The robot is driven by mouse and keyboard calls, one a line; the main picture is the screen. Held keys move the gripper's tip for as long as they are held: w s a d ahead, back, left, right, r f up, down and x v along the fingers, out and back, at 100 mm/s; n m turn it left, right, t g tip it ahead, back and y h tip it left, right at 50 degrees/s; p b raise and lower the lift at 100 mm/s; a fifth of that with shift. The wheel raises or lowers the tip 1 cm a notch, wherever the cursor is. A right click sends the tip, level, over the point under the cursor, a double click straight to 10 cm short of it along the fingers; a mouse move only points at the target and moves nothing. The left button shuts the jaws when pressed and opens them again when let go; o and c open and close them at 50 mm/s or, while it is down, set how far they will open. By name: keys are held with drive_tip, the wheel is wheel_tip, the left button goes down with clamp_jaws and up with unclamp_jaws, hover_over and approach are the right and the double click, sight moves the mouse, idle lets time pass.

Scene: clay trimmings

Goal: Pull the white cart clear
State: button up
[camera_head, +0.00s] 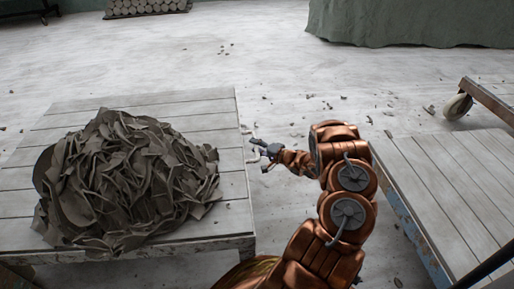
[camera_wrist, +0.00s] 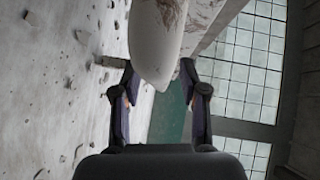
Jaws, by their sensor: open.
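A low cart (camera_head: 215,170) with pale planks and a worn whitish edge stands at the left in the head view, and I take it for the white cart. A heap of grey clay trimmings (camera_head: 130,175) lies on it. A thin white handle (camera_head: 247,131) sticks out from its right edge. My gripper (camera_head: 256,147) is at that handle, its fingers pointing left. In the wrist view my gripper (camera_wrist: 159,92) is open, and a white, brown-smeared rounded part (camera_wrist: 160,45), probably of the cart, is close above and between the fingers. I cannot tell whether they touch.
A second plank cart (camera_head: 440,185) with a chipped blue edge stands at the right, and a caster wheel (camera_head: 458,106) shows behind it. Clay crumbs litter the pale floor (camera_head: 300,70). A green draped block (camera_head: 410,25) is at the back. Floor between the carts is mostly open.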

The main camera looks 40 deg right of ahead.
drive_tip(key=shift+w, duration=0.2)
clamp_jaws()
idle(0.3)
drive_tip(key=shift+d, duration=0.2)
drive_tip(key=shift+s, duration=0.15)
